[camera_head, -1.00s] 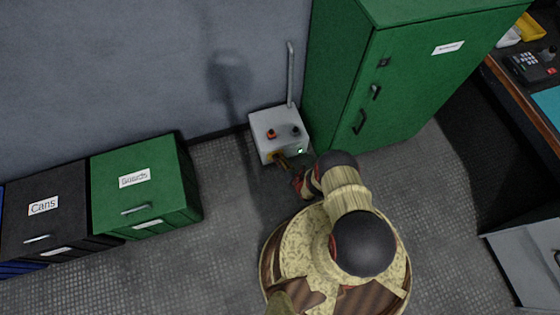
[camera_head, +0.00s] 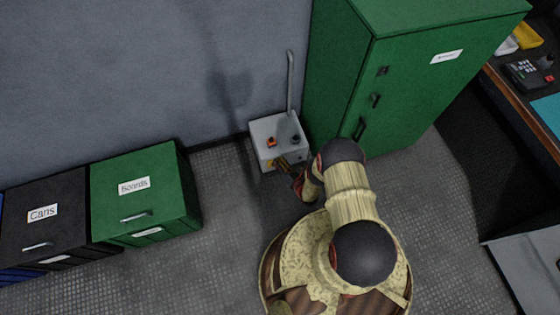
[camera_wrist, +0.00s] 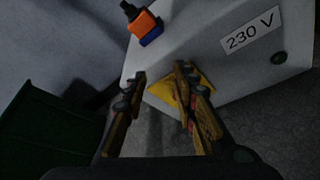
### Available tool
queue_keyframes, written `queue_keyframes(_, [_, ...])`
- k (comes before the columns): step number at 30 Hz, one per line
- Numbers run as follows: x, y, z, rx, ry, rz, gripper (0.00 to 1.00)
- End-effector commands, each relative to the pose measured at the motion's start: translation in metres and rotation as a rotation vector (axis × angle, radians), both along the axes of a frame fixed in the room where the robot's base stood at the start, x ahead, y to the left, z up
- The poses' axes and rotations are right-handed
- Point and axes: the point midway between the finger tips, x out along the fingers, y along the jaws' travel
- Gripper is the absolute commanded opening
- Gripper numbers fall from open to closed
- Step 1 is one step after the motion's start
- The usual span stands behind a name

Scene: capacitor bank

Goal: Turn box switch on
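The pale grey box (camera_head: 276,135) stands on the floor against the wall. In the wrist view the box (camera_wrist: 222,75) shows a "230 V" label (camera_wrist: 250,30), a yellow sign (camera_wrist: 166,93) and a dark round lamp (camera_wrist: 278,58). The switch there has orange, blue and black parts (camera_wrist: 146,26). Contact with the box cannot be told.
A pipe (camera_head: 290,80) rises behind the box. A tall green cabinet (camera_head: 400,90) stands close on the right. A green bin (camera_head: 145,195) and a black bin (camera_head: 45,215) stand to the left. Floor between the green bin and the box is clear.

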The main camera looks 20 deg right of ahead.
Motion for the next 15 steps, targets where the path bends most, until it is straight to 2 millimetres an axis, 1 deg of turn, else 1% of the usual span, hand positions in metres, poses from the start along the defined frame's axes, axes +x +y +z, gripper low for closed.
queue_keyframes(1, [0.001,0.0,0.006,0.0,0.0,0.0,0.28])
queue_keyframes(6, [0.0,0.0,0.022,0.001,-0.001,-0.001,0.28])
queue_keyframes(12, [0.0,0.0,0.033,0.001,0.001,-0.001,0.28])
queue_keyframes(15, [-0.001,0.0,0.035,0.001,0.001,-0.001,0.28])
